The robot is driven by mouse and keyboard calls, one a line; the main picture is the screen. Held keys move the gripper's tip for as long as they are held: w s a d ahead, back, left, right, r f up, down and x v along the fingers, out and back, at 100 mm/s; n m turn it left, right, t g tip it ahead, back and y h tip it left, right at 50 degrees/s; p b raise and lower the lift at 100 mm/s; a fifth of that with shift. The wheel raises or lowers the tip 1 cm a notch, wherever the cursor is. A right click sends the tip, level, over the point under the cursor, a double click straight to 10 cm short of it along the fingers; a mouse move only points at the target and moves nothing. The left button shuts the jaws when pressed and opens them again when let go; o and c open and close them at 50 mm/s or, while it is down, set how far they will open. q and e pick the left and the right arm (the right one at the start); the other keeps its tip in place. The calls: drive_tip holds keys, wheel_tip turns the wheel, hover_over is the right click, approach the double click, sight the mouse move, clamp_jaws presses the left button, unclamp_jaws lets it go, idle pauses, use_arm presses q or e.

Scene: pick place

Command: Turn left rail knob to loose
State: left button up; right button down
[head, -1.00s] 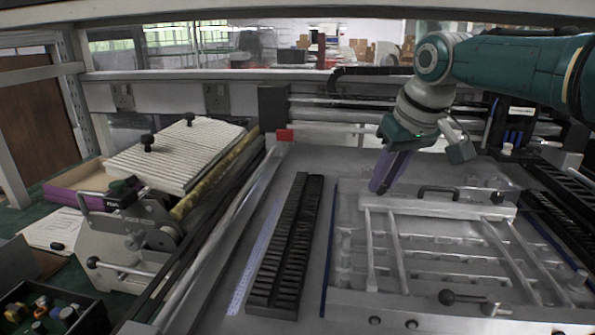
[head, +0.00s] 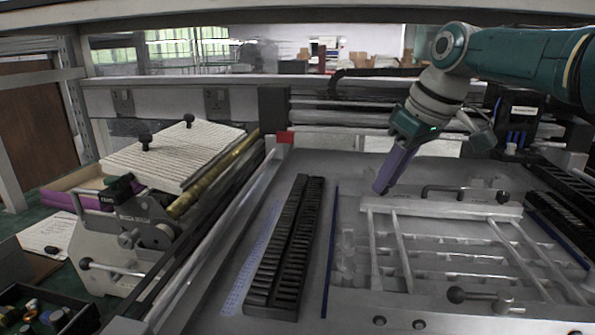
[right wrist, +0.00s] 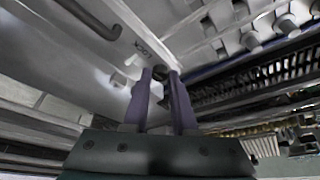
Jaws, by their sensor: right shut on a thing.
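The fixture frame (head: 440,207) lies on the grey bed, with a pale rail across its far end. My right gripper (head: 381,189) has purple fingers and reaches down to the left end of this rail. In the right wrist view its fingertips (right wrist: 161,74) are close together around a small dark knob (right wrist: 160,72) on the pale rail, beside a printed label. The fingers hide the left knob in the head view. The rail's right knob (head: 503,197) stands free at the other end. My left gripper is not in view.
A dark curved handle (head: 455,190) stands on the rail just right of my gripper. A black slotted strip (head: 290,245) lies to the left. A ribbed white panel (head: 175,155) with two black knobs stands further left. Bare grey bed lies behind the frame.

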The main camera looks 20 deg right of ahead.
drive_tip(key=c, duration=0.7)
unclamp_jaws()
drive_tip(key=shift+s+r+p, duration=0.1)
drive_tip(key=shift+r+p, duration=0.3)
drive_tip(key=shift+r, duration=0.15)
drive_tip(key=p+v, duration=0.2)
drive_tip(key=v, duration=0.7)
drive_tip(key=shift+f, duration=0.1)
